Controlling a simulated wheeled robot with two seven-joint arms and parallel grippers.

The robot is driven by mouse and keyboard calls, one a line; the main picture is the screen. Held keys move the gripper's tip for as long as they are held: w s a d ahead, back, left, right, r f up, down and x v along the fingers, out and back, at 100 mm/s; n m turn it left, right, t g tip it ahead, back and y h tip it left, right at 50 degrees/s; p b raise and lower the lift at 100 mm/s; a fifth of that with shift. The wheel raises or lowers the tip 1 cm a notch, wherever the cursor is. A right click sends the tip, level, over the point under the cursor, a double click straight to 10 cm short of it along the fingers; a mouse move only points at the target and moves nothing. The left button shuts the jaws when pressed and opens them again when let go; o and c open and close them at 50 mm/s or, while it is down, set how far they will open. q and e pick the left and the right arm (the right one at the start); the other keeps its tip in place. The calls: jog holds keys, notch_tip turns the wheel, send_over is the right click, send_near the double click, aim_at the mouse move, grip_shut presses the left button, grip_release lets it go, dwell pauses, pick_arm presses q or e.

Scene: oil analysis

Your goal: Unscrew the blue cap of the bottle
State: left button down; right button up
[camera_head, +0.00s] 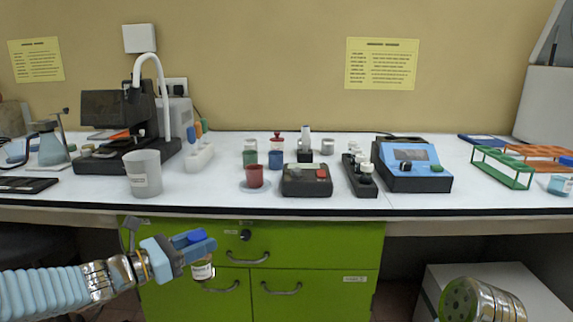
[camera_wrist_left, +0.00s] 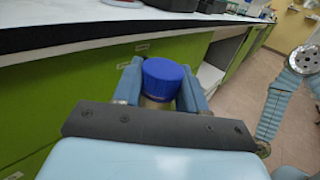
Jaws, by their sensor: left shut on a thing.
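The bottle (camera_head: 202,272) hangs in front of the green cabinet, below the bench top. It has a pale label, and its blue cap (camera_head: 197,237) is on top. My left gripper (camera_head: 196,245) is shut on the bottle, near its upper part. In the left wrist view the blue cap (camera_wrist_left: 163,76) sits between the two fingers, facing the camera, with a bit of the yellowish bottle (camera_wrist_left: 156,103) under it. Most of the bottle is hidden there. My right arm ends in a round plate at the lower right, and no gripper fingers show on it.
The white bench (camera_head: 225,195) above holds a grey beaker (camera_head: 144,172), a red cup (camera_head: 255,175), a blue instrument (camera_head: 412,165) and a green rack (camera_head: 502,167). The green cabinet (camera_head: 310,290) with handles stands behind the bottle. The space between my arms looks clear.

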pick_arm(q)
jog(key=s+a+f, duration=0.1)
jog(key=s+f, duration=0.1)
jog(key=f, duration=1.2)
jog(key=s+a+f+m+g+h, duration=0.1)
jog(key=s+f, duration=0.2)
jog(key=f, duration=1.2)
jog(key=shift+s, duration=0.25)
jog(key=shift+d+g, duration=0.2)
jog(key=shift+g, duration=0.1)
